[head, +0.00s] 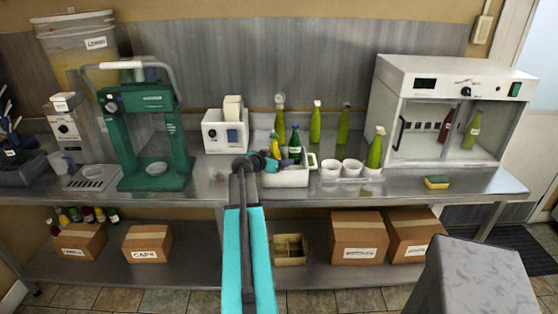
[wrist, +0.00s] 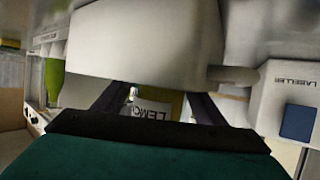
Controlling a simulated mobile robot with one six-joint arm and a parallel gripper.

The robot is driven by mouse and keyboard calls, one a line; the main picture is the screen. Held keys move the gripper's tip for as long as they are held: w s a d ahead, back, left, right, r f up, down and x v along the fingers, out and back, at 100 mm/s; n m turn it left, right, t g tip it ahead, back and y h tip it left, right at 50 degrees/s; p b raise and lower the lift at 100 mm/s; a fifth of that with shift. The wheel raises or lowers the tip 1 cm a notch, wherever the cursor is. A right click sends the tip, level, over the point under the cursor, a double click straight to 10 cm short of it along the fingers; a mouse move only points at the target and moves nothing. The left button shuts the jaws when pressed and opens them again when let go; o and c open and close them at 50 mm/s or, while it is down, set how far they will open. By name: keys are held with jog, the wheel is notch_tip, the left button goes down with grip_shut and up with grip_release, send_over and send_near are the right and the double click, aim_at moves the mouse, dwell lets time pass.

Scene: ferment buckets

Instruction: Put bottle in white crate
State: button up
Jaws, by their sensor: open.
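The white crate (head: 288,179) stands on the steel counter at the middle, with several bottles showing in or just behind it. One is a green bottle (head: 295,140) with a dark cap; another is a plain green bottle (head: 280,126). My gripper (head: 250,162) is at the crate's left end, largely hidden by my own arm. In the wrist view my gripper (wrist: 158,108) is open. Between its fingers shows a label reading "LEMO" (wrist: 150,109) beside a yellow-green surface; whether it lies between the fingers or beyond them I cannot tell. A large pale body fills the upper middle.
The labeller (head: 224,131) stands left of the crate, and in the wrist view at right (wrist: 292,105). White cups (head: 331,170) and a green bottle (head: 376,148) stand on the right. A white cabinet (head: 440,78) is farther right, with a sponge (head: 436,182) in front.

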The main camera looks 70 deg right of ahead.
jog(key=shift+r+p, duration=0.25)
jog(key=shift+p, duration=0.2)
jog(key=shift+r+p, duration=0.4)
jog(key=shift+p, duration=0.35)
jog(key=shift+w+a+r+b, duration=0.1)
jog(key=shift+a+b, duration=0.2)
jog(key=shift+a, duration=0.25)
jog(key=b+v, duration=0.3)
jog(key=v, duration=0.8)
jog(key=shift+d+r, duration=0.1)
jog(key=shift+r, duration=0.1)
